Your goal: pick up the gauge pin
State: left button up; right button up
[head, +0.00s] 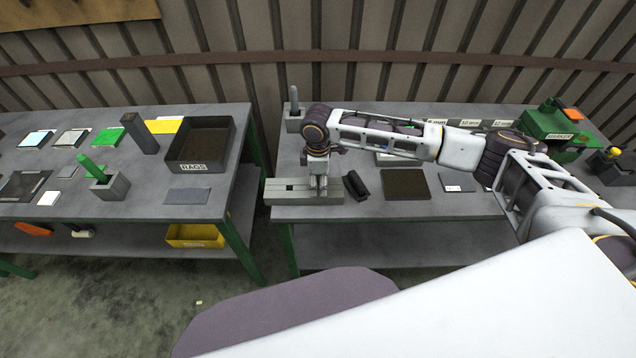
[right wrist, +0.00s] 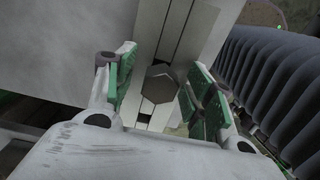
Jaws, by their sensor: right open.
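My right gripper (head: 318,188) points down over a grey slotted block (head: 285,191) at the near left corner of the right table. In the right wrist view the gripper (right wrist: 165,88) is open, with green finger pads on both sides of a dark hexagonal top (right wrist: 159,84), which appears to be the gauge pin. My left gripper is not in view.
A black ribbed object (head: 356,185) lies close right of the block, then a dark flat pad (head: 405,184). A holder with an upright grey pin (head: 294,98) stands behind. The left table carries a rags bin (head: 228,155) and a green pin (head: 90,166).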

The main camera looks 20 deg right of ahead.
jog(key=shift+c, duration=0.3)
grip_shut()
jog(key=shift+r, duration=0.15)
jog(key=shift+r+b, duration=0.55)
jog(key=shift+r, duration=4.35)
jog(key=shift+a, duration=0.15)
